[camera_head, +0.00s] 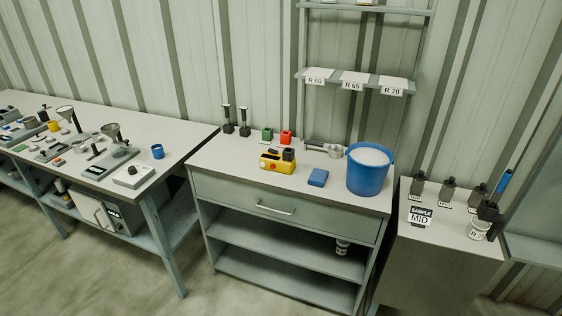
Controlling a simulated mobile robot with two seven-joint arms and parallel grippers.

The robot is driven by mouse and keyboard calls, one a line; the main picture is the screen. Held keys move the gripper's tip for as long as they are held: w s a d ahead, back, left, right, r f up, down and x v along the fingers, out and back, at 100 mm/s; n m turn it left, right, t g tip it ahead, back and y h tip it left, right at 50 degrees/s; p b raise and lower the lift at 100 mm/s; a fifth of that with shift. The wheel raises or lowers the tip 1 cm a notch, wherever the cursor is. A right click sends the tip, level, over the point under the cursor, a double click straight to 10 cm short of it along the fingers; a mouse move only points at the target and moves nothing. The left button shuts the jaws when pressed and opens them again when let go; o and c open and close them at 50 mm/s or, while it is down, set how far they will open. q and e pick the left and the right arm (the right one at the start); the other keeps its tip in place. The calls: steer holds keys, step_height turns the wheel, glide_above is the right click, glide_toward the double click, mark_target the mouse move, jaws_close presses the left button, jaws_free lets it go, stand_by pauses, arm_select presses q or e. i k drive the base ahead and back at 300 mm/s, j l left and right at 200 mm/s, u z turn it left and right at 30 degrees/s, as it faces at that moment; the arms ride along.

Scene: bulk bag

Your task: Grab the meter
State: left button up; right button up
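A yellow device (272,165) with a dark block on top and a red spot on its front lies on the middle cabinet (222,164). It may be the meter, but no label on it is readable. A small blue box (318,177) lies to its right, apart from it. Small green (267,134) and red (286,137) blocks stand behind it. Neither of my grippers shows in the head view.
A blue bucket (367,174) with pale contents stands at the cabinet's right. The left bench (182,139) holds several instruments and a blue cup (157,152). The right stand (440,244) holds a "SAMPLE MID" sign (420,216) and dark-topped tools. The cabinet's front strip is clear.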

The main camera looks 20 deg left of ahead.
mark_target(285, 163)
steer(key=i+j, duration=0.1)
steer(key=j, duration=0.25)
steer(key=i+j+u, duration=0.1)
steer(key=j, duration=0.2)
steer(key=i+j, duration=0.15)
steer(key=j, duration=0.2)
steer(key=i+j+u, duration=0.1)
steer(key=j, duration=0.2)
